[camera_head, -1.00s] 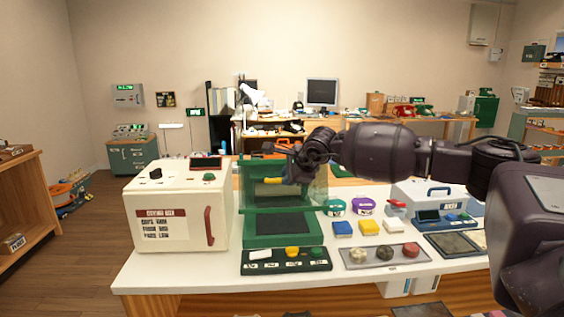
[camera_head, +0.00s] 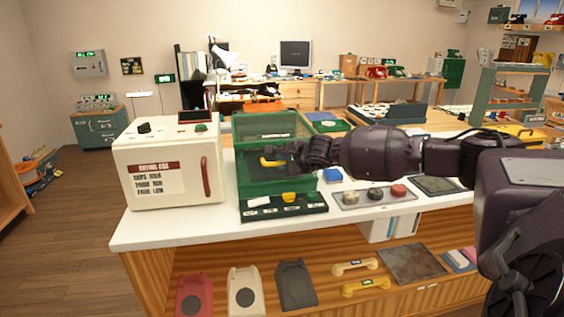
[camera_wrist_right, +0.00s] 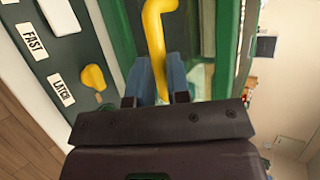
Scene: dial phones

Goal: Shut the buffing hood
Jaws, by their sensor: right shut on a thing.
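The buffing hood (camera_head: 265,125) is a green-framed, see-through box on the white counter, with a yellow handle (camera_head: 268,163) low on its front. Its front panel is down over the dark base pad; I cannot tell whether it is fully seated or latched. My right gripper (camera_head: 285,158) reaches in from the right and is shut on the handle. In the right wrist view the yellow handle (camera_wrist_right: 155,40) passes between the gripper's blue-grey fingers (camera_wrist_right: 156,75). The control strip (camera_head: 285,208) in front has a yellow knob (camera_wrist_right: 93,77) beside a LATCH label. My left gripper is not in view.
A white drying box (camera_head: 168,165) with a red handle stands close left of the hood. A grey tray (camera_head: 375,198) with several stones lies to the right. Phone shells and handsets (camera_head: 360,266) lie on the shelf below the counter.

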